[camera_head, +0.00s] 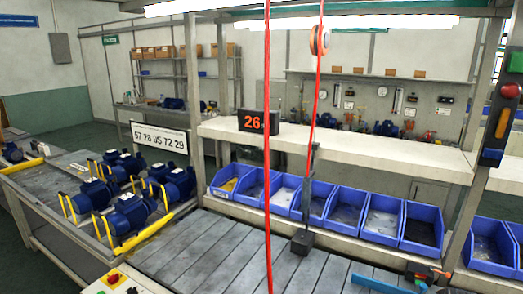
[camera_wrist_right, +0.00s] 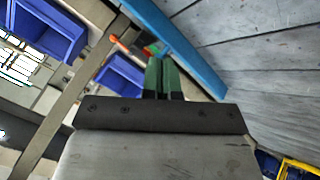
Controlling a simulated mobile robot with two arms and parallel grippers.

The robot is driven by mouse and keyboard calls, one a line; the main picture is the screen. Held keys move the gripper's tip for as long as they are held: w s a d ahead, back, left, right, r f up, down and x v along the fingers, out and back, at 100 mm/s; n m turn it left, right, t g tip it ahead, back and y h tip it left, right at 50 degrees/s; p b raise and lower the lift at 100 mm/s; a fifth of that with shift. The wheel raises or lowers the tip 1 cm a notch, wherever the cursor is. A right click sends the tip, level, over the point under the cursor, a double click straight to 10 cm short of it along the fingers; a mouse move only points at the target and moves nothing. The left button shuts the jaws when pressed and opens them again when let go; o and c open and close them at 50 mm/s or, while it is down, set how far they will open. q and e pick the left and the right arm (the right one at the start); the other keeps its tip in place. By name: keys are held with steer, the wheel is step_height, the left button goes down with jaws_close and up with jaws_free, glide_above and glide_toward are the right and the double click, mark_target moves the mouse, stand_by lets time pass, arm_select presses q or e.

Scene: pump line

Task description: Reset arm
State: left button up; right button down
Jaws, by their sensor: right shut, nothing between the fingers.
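My right gripper (camera_wrist_right: 163,78) shows in the right wrist view, with its two green fingers side by side and closed with nothing between them. A blue bar (camera_wrist_right: 178,45) lies just beyond the fingertips in that view. It also shows at the bottom right of the head view (camera_head: 380,285). A small orange and green item (camera_wrist_right: 128,44) is close to the left of the bar; whether it touches the bar I cannot tell. I cannot make out my right gripper in the head view. My left gripper is in neither view.
A grey slatted bench (camera_head: 215,245) is mostly clear, with a black block and post (camera_head: 303,242) near its back. Blue bins (camera_head: 340,208) line the back edge. Blue pumps (camera_head: 130,212) stand at the left. A red cable (camera_head: 267,150) hangs in front.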

steer(key=s+a+f+g+y, duration=0.1)
steer(key=s+a+f+g, duration=0.1)
steer(key=s+a, duration=1.65)
steer(key=s+a+r+g+y, duration=0.15)
steer(key=s+a+r, duration=0.25)
steer(key=s+a, duration=0.45)
steer(key=s+a+r+t+y, duration=0.15)
steer(key=s+a+r, duration=0.25)
steer(key=s+a, duration=0.4)
steer(key=s+d+f+g+b, duration=0.1)
steer(key=s+f+b, duration=0.15)
steer(key=f, duration=1.45)
steer(key=s+f+g+b, duration=0.1)
steer(key=f+b, duration=0.2)
steer(key=f, duration=1.4)
steer(key=s+d+f+g+b, duration=0.1)
steer(key=s+d+f+b, duration=0.2)
steer(key=s+f, duration=1.2)
step_height(320, 180, down, 2)
steer(key=shift+f+n+g+y+b, duration=0.1)
steer(key=shift+n+g+y+b, duration=0.2)
